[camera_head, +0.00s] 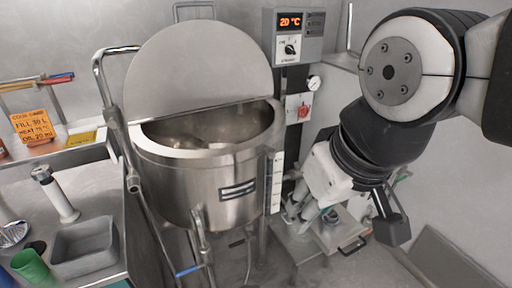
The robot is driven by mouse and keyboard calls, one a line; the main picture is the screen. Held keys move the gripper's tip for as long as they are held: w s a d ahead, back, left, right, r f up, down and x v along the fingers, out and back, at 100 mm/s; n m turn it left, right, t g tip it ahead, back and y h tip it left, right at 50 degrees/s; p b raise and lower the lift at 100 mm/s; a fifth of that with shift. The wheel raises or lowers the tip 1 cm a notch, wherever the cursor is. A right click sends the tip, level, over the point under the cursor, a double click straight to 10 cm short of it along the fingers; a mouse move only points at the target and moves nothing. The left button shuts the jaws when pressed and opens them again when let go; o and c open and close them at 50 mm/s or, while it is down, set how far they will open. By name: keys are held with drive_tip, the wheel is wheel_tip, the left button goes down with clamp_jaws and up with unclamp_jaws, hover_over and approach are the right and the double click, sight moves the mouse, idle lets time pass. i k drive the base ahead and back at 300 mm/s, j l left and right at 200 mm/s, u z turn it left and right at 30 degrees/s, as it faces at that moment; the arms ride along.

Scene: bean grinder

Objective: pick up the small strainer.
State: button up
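I cannot pick out the small strainer with certainty. A silver, ribbed round piece (13,234), cut off by the left picture edge, may be a strainer head lying on the left counter. My gripper (307,214) points down at the right of the large kettle, over a low metal stand. It is far from that counter. Its fingers are small and partly blend with the things below, so I cannot tell their opening or whether anything is between them.
A large steel kettle (215,190) with its lid (198,70) raised stands in the middle. The left counter holds a grey bin (84,248), a green cup (33,268) and a white cylindrical tool (56,194). The low metal stand (352,240) is below my gripper.

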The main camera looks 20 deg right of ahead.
sight(332, 217)
drive_tip(key=z, duration=0.9)
